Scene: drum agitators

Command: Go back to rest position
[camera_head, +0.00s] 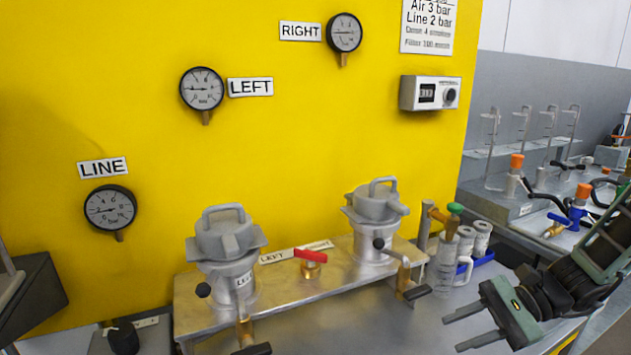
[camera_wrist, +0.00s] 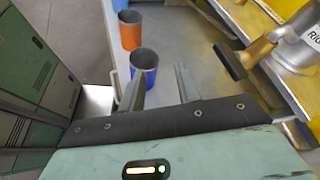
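My gripper (camera_head: 462,333) is at the lower right in the head view, apart from the bench fittings, with its two fingers spread. In the wrist view the gripper's fingers (camera_wrist: 160,88) stand apart with nothing between them. A blue cup (camera_wrist: 145,62) shows just beyond the left finger, and an orange cup (camera_wrist: 130,32) stands behind it. To the right in the wrist view is a brass valve with a black handle (camera_wrist: 230,62), attached to a grey metal body labelled RIGHT (camera_wrist: 300,45).
Two grey drum agitators, the left one (camera_head: 225,240) and the right one (camera_head: 372,215), stand on a metal ledge (camera_head: 310,284) before a yellow panel (camera_head: 270,130) with gauges. A red-handled valve (camera_head: 310,260) sits between them.

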